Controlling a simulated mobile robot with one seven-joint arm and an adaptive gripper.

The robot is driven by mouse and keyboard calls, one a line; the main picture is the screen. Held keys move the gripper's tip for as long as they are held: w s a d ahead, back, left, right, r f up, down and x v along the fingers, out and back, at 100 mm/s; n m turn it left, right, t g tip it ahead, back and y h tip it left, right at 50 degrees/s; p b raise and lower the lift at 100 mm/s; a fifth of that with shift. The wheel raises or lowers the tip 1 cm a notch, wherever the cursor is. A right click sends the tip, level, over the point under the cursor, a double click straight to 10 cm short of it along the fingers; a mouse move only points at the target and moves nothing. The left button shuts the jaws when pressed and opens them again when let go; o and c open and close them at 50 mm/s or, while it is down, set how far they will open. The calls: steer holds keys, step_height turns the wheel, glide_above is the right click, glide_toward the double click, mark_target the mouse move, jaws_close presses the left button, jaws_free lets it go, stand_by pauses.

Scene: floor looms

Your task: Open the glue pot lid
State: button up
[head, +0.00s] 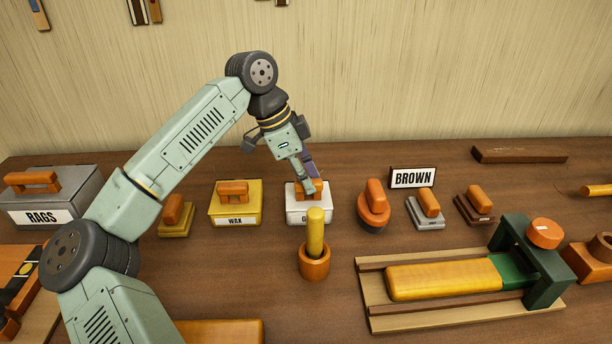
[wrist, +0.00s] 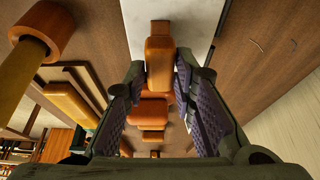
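The glue pot is a white box (head: 308,216) on the bench, in the middle of the head view. Its label is mostly hidden behind an upright yellow handle; only a "G" shows. Its lid lies flat on it, with an orange handle (head: 329,189). My gripper (head: 313,187) reaches down to this handle from above. In the wrist view the handle (wrist: 160,62) lies between my two fingertips (wrist: 161,75), the pads close against both sides with no clear gap. The white lid (wrist: 180,22) shows behind it.
An orange cup (head: 314,264) holding the yellow handle stands close in front. The bench behind the pot is clear.

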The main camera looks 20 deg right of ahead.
jaws_close()
stand_by(0.3)
